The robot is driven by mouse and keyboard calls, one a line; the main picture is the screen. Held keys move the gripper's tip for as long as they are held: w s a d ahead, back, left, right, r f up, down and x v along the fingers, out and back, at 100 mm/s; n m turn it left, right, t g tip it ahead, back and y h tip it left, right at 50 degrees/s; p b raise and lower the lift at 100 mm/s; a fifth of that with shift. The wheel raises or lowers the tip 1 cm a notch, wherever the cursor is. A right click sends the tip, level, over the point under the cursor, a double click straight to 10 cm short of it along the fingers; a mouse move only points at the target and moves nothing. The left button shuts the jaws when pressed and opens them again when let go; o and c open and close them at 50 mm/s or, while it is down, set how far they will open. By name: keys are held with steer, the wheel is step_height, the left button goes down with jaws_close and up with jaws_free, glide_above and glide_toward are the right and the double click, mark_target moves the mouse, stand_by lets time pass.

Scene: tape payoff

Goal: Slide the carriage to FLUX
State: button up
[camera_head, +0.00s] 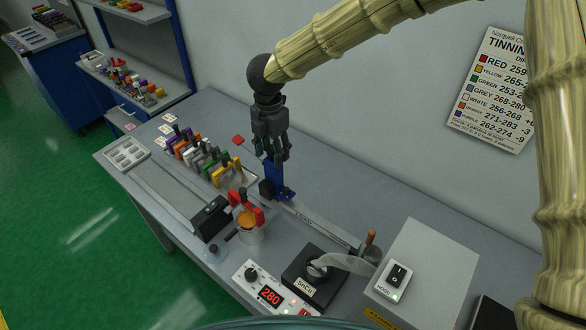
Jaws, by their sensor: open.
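A blue upright piece (273,178) with a blue foot stands at the near middle of the bench, beside a rail (318,226); it looks like the carriage, but I cannot tell for sure. A small label on the rail is too small to read, so I cannot make out FLUX. My gripper (279,157) points down with its dark fingers right above the top of the blue piece. The fingers are open. I cannot tell whether they straddle its top or touch it.
A cup with orange contents (247,221) and a red clamp stand close left of the blue piece. A black block (210,217), a black SnCu unit (305,284), a 280 display box (269,296) and a grey hood box (428,270) are nearby. Several coloured clips fill the back left.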

steer(key=shift+r+p, duration=2.45)
steer(key=shift+r, duration=1.1)
